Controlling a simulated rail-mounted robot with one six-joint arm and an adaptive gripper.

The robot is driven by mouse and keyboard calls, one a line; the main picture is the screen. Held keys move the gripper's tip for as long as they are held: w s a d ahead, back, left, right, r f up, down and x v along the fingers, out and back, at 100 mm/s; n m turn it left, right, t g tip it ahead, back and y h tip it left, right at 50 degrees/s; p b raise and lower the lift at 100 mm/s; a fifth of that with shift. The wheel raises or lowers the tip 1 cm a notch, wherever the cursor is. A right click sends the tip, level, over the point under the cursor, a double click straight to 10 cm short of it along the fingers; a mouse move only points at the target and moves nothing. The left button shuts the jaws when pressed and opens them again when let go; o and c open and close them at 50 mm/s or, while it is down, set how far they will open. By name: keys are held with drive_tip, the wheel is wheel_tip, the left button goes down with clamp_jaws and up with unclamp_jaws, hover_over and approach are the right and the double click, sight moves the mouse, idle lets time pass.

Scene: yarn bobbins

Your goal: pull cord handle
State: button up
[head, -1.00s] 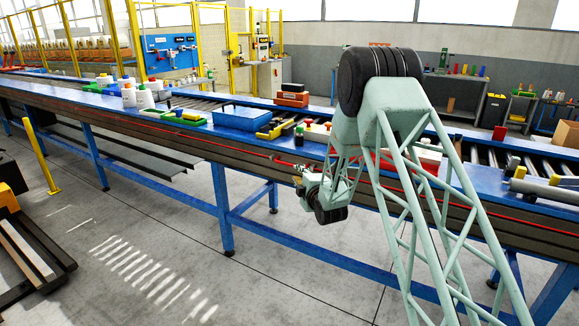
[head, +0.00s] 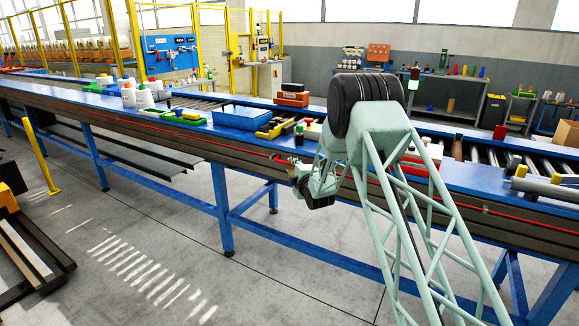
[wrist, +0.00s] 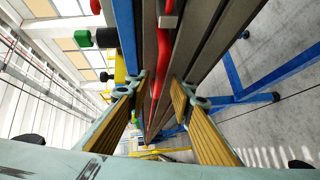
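A red cord (head: 205,138) runs along the near side of the long blue-topped table. In the wrist view the red cord (wrist: 156,85) stretches through the gap between my fingers, with a thicker red piece near the top that may be the handle; I cannot tell for sure. My gripper (head: 293,166) is close to the table's side at the cord's height, largely hidden by its own links. In the wrist view my gripper (wrist: 160,103) is open, its two ribbed yellow-brown fingers apart on either side of the cord. No grip on it shows.
The table (head: 227,205) has blue legs and brown side rails. A blue box (head: 238,117), a yellow-and-black tray and white bobbins (head: 145,97) stand on top. Grey rollers (head: 550,188) lie at the right.

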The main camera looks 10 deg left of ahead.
sight(290, 164)
drive_tip(key=shift+x, duration=1.95)
drive_tip(key=shift+c, duration=0.9)
clamp_jaws()
